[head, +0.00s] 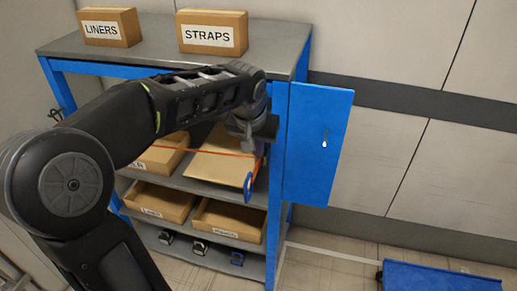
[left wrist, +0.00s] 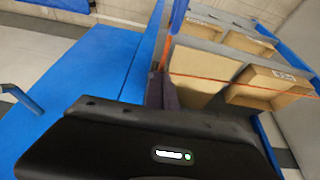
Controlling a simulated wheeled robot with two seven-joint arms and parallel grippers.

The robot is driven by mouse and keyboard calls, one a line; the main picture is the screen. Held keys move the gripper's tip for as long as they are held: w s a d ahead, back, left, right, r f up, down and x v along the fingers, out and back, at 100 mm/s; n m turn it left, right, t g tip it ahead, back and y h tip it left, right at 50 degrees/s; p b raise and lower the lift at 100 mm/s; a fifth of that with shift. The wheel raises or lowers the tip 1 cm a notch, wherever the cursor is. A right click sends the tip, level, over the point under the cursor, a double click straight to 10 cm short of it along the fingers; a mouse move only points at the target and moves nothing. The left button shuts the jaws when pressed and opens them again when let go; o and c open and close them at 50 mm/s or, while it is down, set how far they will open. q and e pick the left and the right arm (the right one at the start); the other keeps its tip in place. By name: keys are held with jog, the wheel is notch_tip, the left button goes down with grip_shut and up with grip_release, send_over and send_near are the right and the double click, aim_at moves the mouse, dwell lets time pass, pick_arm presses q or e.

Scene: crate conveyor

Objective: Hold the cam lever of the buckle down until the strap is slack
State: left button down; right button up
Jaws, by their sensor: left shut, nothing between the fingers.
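An orange strap (head: 190,150) runs across the front of the shelf unit's upper bay, and it also shows in the left wrist view (left wrist: 235,81). At its right end is a short orange piece (head: 255,169) with a blue part (head: 249,187) hanging below it, beside the right post. I cannot make out the buckle body or its cam lever; my gripper covers that spot. My left gripper (head: 258,150) is shut and empty at the strap's right end. In the left wrist view its dark fingers (left wrist: 162,92) are together beside the strap; contact with the lever cannot be told.
The blue shelf unit holds cardboard bins (head: 228,219) and, on its low shelf, several small dark buckles (head: 198,247). Boxes marked LINERS (head: 110,27) and STRAPS (head: 212,33) stand on top. A blue door (head: 320,145) stands open at right. A blue object (head: 440,278) lies on the floor.

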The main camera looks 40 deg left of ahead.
pick_arm(q)
jog(key=shift+r, duration=0.25)
jog(key=shift+w+r+p, duration=0.1)
jog(key=shift+r+p, duration=0.5)
jog(key=shift+r, duration=0.05)
jog(key=shift+r, duration=0.25)
jog(key=w+p+v, duration=0.1)
jog(key=v, duration=0.5)
jog(key=w+a+r+p+v, duration=0.1)
jog(key=p+v, duration=0.1)
jog(key=v, duration=0.5)
jog(key=shift+d, duration=0.2)
